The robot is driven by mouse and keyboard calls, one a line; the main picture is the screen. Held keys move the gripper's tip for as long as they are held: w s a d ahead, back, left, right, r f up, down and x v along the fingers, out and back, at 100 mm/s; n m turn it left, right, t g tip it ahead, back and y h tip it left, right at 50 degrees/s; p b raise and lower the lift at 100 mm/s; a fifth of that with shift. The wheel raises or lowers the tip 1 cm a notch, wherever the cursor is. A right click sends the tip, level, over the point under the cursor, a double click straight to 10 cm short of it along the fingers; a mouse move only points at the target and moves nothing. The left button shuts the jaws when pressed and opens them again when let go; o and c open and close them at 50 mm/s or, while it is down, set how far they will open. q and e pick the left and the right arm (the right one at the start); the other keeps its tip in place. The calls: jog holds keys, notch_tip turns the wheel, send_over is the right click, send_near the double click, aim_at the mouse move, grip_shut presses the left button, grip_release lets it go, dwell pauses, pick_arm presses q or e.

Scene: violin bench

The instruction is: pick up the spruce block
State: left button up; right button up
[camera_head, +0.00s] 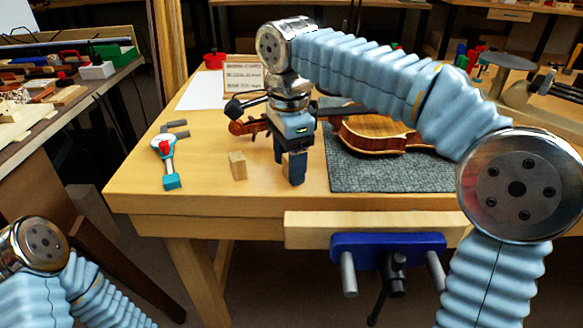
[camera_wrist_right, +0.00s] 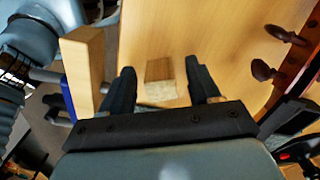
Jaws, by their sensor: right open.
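The spruce block (camera_head: 237,165) is a small pale wooden block standing on the bench near its front edge. It also shows in the right wrist view (camera_wrist_right: 161,82), lined up in the gap between the two fingers. My right gripper (camera_head: 289,165) is open, its dark fingers pointing down, to the right of the block in the head view and apart from it. Its fingers (camera_wrist_right: 159,68) also show in the wrist view, with no visible contact on the block. My left gripper is not in view; only part of the left arm shows at lower left.
A teal-ended tool (camera_head: 170,165) lies to the left. A blue vise (camera_head: 385,245) is on the bench front.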

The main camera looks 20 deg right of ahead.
jog(key=c, duration=1)
jog(key=shift+r, duration=0.5)
jog(key=r, duration=0.1)
jog(key=r+p, duration=0.1)
jog(key=r, duration=0.1)
jog(key=shift+s+d+r, duration=0.1)
jog(key=shift+s+d, duration=0.05)
jog(key=shift+d, duration=0.05)
jog(key=s+d+r, duration=0.4)
jog(key=s, duration=0.1)
jog(key=s+d+r, duration=0.4)
jog(key=d+r, duration=0.1)
jog(key=shift+s+d, duration=0.2)
jog(key=shift+s, duration=0.2)
